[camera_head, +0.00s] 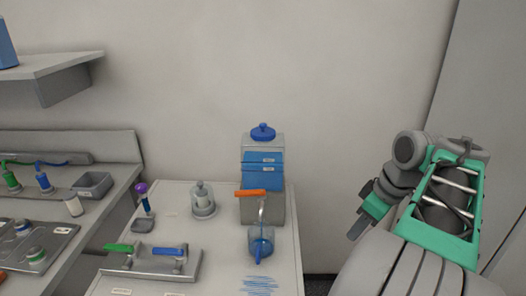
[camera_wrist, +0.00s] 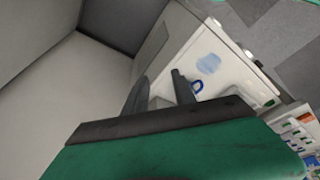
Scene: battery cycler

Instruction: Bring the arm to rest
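My arm is raised at the right of the head view, folded, with my gripper (camera_head: 358,226) pointing down and left. It is clear of the white table and to the right of the dispenser. In the wrist view the two dark fingers of my gripper (camera_wrist: 160,76) stand apart with nothing held between them. Past them the white table top shows at a slant, with a blue patch and a small blue ring-like shape.
A blue-lidded dispenser (camera_head: 264,170) with an orange lever (camera_head: 250,193) stands at the table's back right. A cup of blue liquid (camera_head: 261,243) is in front of it, near blue marks (camera_head: 258,285). A tray (camera_head: 150,262) holds green- and blue-handled tools. A shelf (camera_head: 50,65) juts out upper left.

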